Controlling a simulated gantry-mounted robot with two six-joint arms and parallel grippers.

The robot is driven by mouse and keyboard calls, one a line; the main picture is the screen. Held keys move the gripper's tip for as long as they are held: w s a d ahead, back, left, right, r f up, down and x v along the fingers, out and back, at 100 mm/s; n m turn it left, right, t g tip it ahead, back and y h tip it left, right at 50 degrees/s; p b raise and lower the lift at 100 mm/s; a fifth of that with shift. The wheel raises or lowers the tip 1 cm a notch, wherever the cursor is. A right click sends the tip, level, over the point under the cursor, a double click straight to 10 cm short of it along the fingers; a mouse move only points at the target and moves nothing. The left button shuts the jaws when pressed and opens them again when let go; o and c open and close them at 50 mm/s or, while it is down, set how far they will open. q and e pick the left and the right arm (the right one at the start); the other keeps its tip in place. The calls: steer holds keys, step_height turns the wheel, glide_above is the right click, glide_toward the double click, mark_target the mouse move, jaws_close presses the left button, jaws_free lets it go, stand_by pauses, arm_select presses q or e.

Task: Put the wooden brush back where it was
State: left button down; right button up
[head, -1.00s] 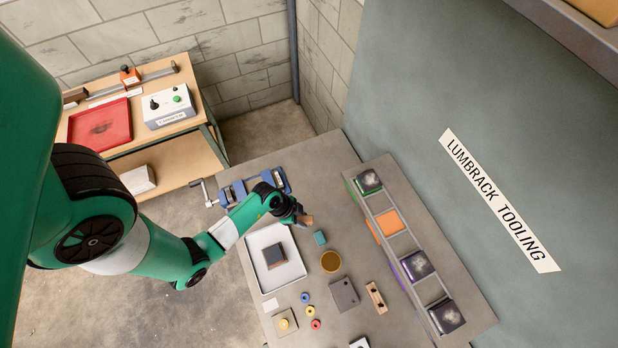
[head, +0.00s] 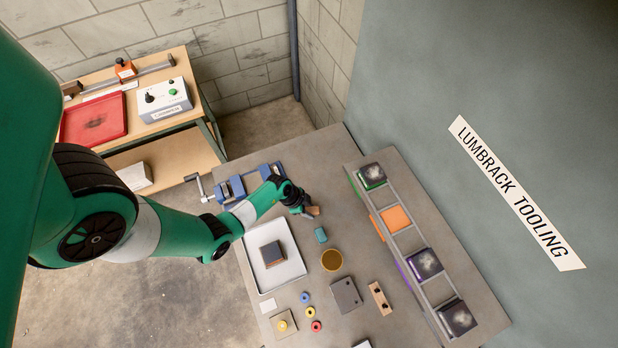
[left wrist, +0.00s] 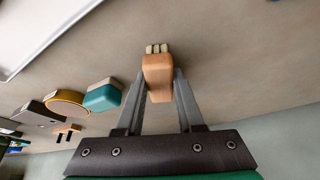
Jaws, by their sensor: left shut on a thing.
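The wooden brush (head: 314,211) is an orange-brown block with pale bristle tufts at its far end. My left gripper (head: 306,208) is shut on it, over the grey bench near the blue vise. In the left wrist view the brush (left wrist: 158,78) sits between both fingers (left wrist: 160,88), its bristles pointing away from the camera. I cannot tell whether the brush touches the bench. My right gripper is not in view.
A teal block (head: 320,234), a brown-topped round tin (head: 332,260) and a white tray (head: 296,268) with a dark block lie nearby. A blue vise (head: 236,187) stands behind. A rack (head: 409,245) with square pieces runs along the right.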

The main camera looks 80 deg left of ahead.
arm_select(q)
steer(key=c, duration=0.5)
jaws_free()
steer(key=p+v, duration=0.5)
steer(key=v, duration=0.7)
